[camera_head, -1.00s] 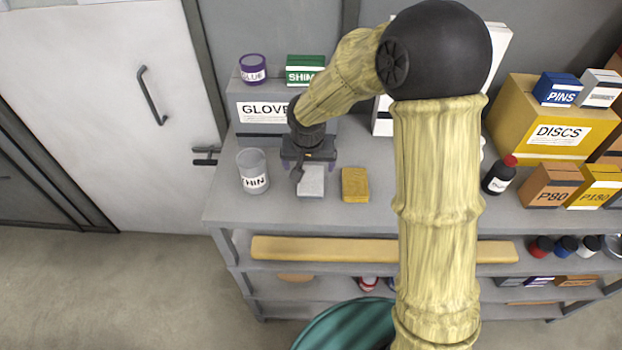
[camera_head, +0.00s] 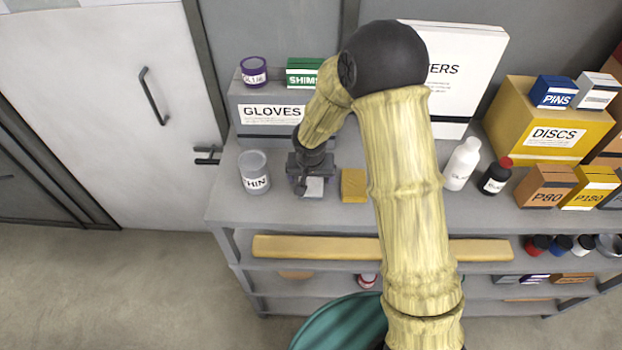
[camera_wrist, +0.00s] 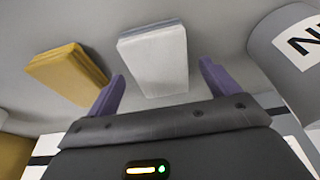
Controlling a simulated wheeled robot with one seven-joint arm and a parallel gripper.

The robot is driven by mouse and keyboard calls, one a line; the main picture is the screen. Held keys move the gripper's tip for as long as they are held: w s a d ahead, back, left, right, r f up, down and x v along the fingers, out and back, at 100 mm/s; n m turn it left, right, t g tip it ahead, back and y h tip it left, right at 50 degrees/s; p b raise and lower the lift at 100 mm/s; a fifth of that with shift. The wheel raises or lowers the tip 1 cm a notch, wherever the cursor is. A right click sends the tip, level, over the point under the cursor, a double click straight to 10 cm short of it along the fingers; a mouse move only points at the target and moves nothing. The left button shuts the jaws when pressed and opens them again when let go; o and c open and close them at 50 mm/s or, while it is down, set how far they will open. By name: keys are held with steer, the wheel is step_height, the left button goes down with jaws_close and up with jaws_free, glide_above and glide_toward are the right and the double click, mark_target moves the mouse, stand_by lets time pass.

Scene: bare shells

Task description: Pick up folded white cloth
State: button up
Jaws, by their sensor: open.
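The folded white cloth (camera_wrist: 156,62) lies flat on the grey shelf top, and in the wrist view it sits just beyond and between my fingertips. In the head view only part of the white cloth (camera_head: 314,187) shows below my gripper (camera_head: 302,180), which hides the rest. In the wrist view my gripper (camera_wrist: 160,88) has its two purple fingers spread apart with nothing between them. A folded yellow cloth (camera_wrist: 68,74) lies beside the white one; it also shows in the head view (camera_head: 353,186).
A grey tin (camera_head: 254,173) stands close to the left of my gripper. A gloves box (camera_head: 268,112) stands behind it. White (camera_head: 462,164) and dark (camera_head: 495,177) bottles stand to the right. The shelf's front strip (camera_head: 300,213) is bare.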

mark_target(311, 180)
steer(key=shift+w+f, duration=0.15)
steer(key=shift+f, duration=0.45)
steer(key=c, duration=1.2)
steer(key=shift+o, duration=0.2)
step_height(311, 180, up, 10)
steer(key=b, duration=0.1)
steer(key=shift+b, duration=0.4)
